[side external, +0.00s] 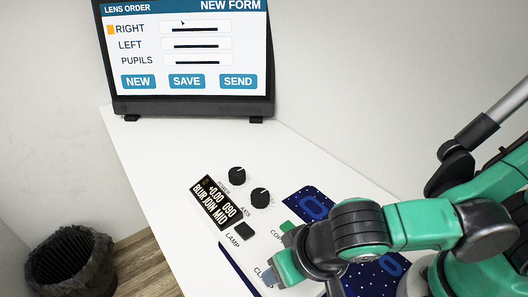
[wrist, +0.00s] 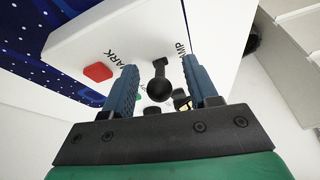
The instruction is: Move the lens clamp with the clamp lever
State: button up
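The clamp lever (wrist: 160,91), a black ball on a short dark stem, stands out from the white device (wrist: 110,35) in the wrist view. My gripper (wrist: 162,74) is open, with one blue finger on each side of the lever. Gaps show between the ball and both fingers. The label by the right finger is partly hidden and ends in "AMP". In the side view my gripper (side external: 270,279) is at the device's near end, over the partly covered "CL" label, and the lever is hidden there. I cannot make out the lens clamp in either view.
A red button (wrist: 98,73) marked MARK is left of the fingers. The device also has a lit display (side external: 216,203), two black knobs (side external: 237,175) and a black LAMP switch (side external: 243,231). A monitor (side external: 187,104) stands behind. The white table (side external: 165,150) between is clear. A dark bin (side external: 70,265) is on the floor.

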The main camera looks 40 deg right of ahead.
aim_at(298, 292)
jog(key=shift+v, duration=2.8)
jog(key=w+d+r+n+t, duration=0.1)
jog(key=w+d, duration=0.4)
jog(key=d, duration=0.3)
jog(key=w+d+r+n+t, duration=0.1)
jog(key=w+d+r, duration=0.1)
jog(key=w+d, duration=0.3)
jog(key=d, duration=0.3)
jog(key=shift+d+t, duration=0.15)
jog(key=shift+t, duration=0.25)
